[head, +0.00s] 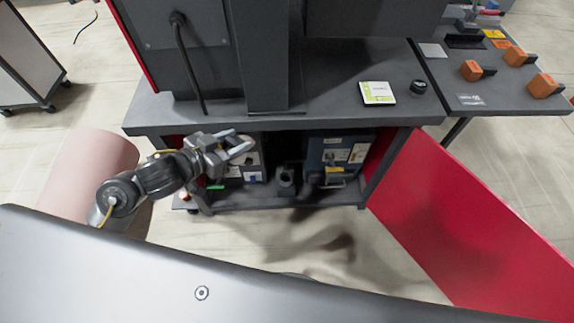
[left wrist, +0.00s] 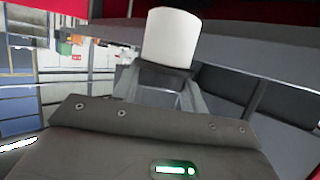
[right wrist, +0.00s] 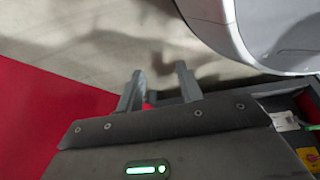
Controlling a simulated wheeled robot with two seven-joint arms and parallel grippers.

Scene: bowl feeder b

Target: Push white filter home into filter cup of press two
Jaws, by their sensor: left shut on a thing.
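The white filter (left wrist: 170,38) is a plain white cylinder at the top middle of the left wrist view. My left gripper (head: 243,146) is shut on it, with a finger on either side of its lower end. In the head view the gripper is in front of the dark bench's edge, and I cannot clearly make out the filter there. My right gripper (right wrist: 160,80) shows only in the right wrist view, open and with nothing between its fingers. I cannot identify press two or its filter cup in any view.
A dark bench (head: 330,110) carries a tall dark machine (head: 268,60), a white-green card (head: 377,92) and a small black round part (head: 418,86). Boxed units (head: 338,155) stand on the shelf below. A red panel (head: 470,220) stands at the right.

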